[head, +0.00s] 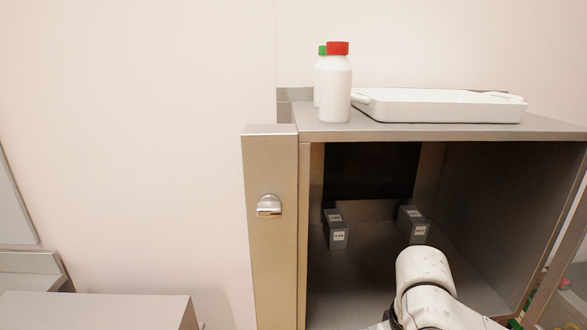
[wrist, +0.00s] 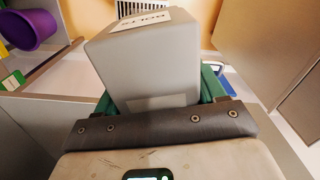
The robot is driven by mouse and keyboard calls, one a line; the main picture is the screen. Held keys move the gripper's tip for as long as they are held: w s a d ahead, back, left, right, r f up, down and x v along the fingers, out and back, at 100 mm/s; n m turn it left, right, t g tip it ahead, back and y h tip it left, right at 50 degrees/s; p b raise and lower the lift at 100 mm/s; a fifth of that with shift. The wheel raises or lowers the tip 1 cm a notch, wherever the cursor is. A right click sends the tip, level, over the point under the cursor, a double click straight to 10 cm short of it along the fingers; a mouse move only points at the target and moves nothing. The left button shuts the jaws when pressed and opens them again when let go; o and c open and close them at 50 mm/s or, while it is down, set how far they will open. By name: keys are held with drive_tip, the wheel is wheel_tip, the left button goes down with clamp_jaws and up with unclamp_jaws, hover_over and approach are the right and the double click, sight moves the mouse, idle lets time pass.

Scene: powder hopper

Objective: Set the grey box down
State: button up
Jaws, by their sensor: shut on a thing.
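A grey box (wrist: 150,62) with a white label that seems to read BOLTS fills the middle of the wrist view. My gripper (wrist: 162,92) is shut on it, with green finger parts showing at both its sides. The face of the box away from the camera is hidden. In the head view my white arm reaches up from the bottom right in front of the open cabinet (head: 296,230), and the gripper and the held box are out of sight. Two other small grey labelled boxes, a left one (head: 338,238) and a right one (head: 413,230), stand inside the cabinet.
A red-capped white bottle (head: 336,95), a green-capped one behind it and a white tray (head: 440,108) stand on the cabinet top. The cabinet floor between and before the inner boxes looks clear. A purple bucket (wrist: 32,27) shows at upper left in the wrist view.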

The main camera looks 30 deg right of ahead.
drive_tip(key=w+a+f+n, duration=0.2)
drive_tip(key=w+a+f, duration=0.2)
drive_tip(key=w+a, duration=0.2)
drive_tip(key=w+a+f+n, duration=0.1)
drive_tip(key=w+a+f, duration=0.3)
drive_tip(key=w+a, duration=0.3)
drive_tip(key=shift+w+a+n, duration=0.2)
drive_tip(key=shift+a+n, duration=0.2)
drive_tip(key=shift+a, duration=1.9)
